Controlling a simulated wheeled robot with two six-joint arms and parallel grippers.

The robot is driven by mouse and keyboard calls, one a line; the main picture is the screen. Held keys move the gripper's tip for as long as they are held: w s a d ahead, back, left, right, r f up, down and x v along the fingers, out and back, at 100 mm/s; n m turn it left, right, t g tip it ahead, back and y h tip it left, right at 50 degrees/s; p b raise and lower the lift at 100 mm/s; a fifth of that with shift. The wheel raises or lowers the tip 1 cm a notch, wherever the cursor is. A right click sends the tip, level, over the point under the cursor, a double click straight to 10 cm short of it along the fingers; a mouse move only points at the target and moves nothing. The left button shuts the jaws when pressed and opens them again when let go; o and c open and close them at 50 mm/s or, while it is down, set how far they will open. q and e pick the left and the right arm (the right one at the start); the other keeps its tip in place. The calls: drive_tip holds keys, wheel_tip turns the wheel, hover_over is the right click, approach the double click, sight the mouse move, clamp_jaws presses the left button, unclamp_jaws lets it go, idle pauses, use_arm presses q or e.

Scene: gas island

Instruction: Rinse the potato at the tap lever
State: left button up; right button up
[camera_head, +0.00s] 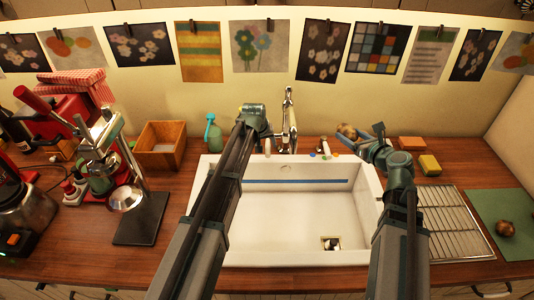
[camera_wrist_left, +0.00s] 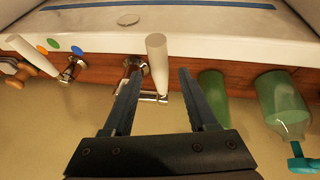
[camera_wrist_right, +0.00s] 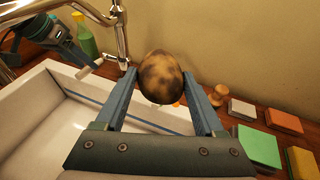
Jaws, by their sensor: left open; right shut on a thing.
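My right gripper (camera_wrist_right: 165,92) is shut on a brown, mottled potato (camera_wrist_right: 160,78). In the head view, the potato (camera_head: 345,131) is held above the sink's back right corner, right of the chrome tap (camera_head: 289,115). My left gripper (camera_head: 256,112) is open just left of the tap. In the left wrist view, a white-handled tap lever (camera_wrist_left: 156,50) stands between and beyond the open fingers, with no clear contact. The lever also shows beside the left gripper in the right wrist view (camera_wrist_right: 90,69). No water stream is visible. The white sink (camera_head: 290,245) looks empty apart from its drain.
A second white handle (camera_head: 323,146) with coloured dots stands right of the tap. Green bottles (camera_head: 213,134) stand left. Sponges (camera_head: 430,165), a wire rack (camera_head: 450,225) and a green mat (camera_head: 490,205) with a round brown item (camera_head: 506,229) lie right. A press (camera_head: 110,165) stands left.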

use_arm(q)
drive_tip(key=shift+b+x, duration=0.3)
drive_tip(key=shift+x, duration=0.5)
clamp_jaws()
idle(0.9)
